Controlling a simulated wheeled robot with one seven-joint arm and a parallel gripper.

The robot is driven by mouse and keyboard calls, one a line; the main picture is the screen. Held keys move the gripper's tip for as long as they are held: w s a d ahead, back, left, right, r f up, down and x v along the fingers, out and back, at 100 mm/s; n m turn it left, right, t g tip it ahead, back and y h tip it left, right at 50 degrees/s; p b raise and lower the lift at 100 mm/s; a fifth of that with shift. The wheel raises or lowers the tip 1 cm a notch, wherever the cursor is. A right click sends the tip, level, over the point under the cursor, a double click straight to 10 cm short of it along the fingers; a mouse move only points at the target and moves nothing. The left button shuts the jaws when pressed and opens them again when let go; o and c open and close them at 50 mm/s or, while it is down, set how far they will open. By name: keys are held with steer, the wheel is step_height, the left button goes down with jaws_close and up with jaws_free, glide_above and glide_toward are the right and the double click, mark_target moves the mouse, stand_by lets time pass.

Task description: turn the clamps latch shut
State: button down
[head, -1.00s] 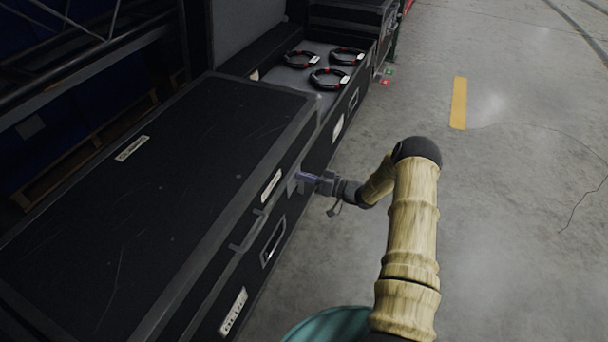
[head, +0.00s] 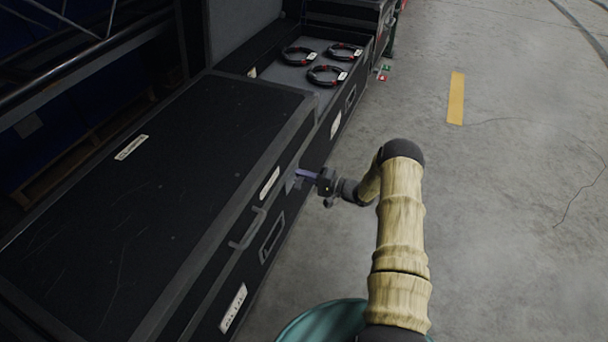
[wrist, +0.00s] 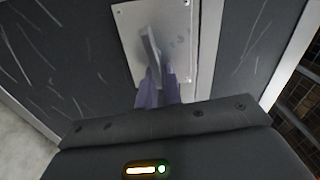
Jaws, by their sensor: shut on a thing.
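The black case with a closed lid (head: 175,165) fills the left of the head view. A pale metal latch plate (wrist: 125,22) is fixed to its side, and a grey latch lever (wrist: 150,48) stands tilted on the plate in the wrist view. My gripper (head: 302,174) is at the case's front side, right of the label near the lid seam. In the wrist view its purple fingers (wrist: 158,88) are shut on the lever's lower end. The lever's grip point is partly hidden between the fingers.
A lug-like grey handle (head: 248,230) sits on the case side nearer me. Behind, an open case (head: 340,95) holds several cable coils, including one black-and-red coil (head: 326,76). The concrete floor to the right is clear, with a yellow stripe (head: 456,98).

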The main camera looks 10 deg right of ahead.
steer(key=shift+f+m, duration=0.15)
steer(key=shift+m, duration=0.45)
steer(key=c, duration=1.6)
jaws_free()
steer(key=shift+o, duration=0.2)
steer(key=p+v, duration=0.4)
steer(key=v, duration=1.3)
